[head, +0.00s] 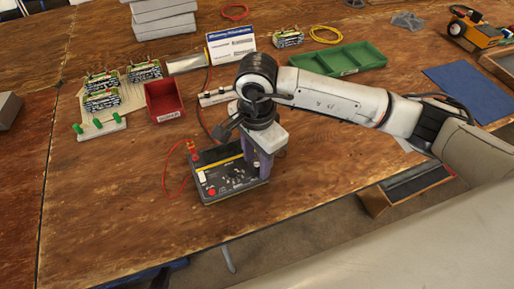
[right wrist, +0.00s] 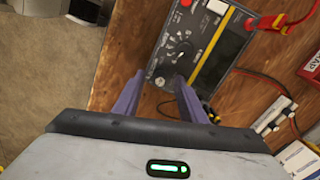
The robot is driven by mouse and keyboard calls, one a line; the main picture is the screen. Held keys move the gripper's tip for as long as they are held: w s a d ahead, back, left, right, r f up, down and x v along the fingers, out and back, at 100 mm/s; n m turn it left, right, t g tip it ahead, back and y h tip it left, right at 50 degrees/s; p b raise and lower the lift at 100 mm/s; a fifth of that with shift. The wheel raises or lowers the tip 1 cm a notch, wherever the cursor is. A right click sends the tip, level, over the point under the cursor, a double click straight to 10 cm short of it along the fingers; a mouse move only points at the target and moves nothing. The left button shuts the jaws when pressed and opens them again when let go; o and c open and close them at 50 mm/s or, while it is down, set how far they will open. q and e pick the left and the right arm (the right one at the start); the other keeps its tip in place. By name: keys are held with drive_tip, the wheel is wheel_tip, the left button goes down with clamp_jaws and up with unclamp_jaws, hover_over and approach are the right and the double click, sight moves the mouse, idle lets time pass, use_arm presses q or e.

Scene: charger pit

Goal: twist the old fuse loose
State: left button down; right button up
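The black charger box (head: 232,183) sits near the front edge of the wooden table. In the right wrist view its panel (right wrist: 207,62) carries a dial (right wrist: 182,52) and a small round silvery fitting (right wrist: 159,81) near one corner. That fitting may be the old fuse; it is too small to be sure. My right gripper (head: 258,163) points down over the right end of the box. In the right wrist view its purple fingers (right wrist: 158,77) stand apart, with the fitting showing in the gap and nothing visibly clamped. I cannot tell whether they touch the box. My left gripper is out of view.
A red clip (head: 192,148) and red lead are at the box's back left. A red bin (head: 165,101), a green tray (head: 340,62), a white strip (head: 216,97) and circuit boards (head: 103,100) stand further back.

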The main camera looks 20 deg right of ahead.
drive_tip(key=shift+f, duration=0.25)
drive_tip(key=shift+c, duration=0.3)
drive_tip(key=c, duration=0.8)
drive_tip(key=o, duration=0.9)
drive_tip(key=shift+c, duration=0.2)
drive_tip(key=shift+r, duration=0.1)
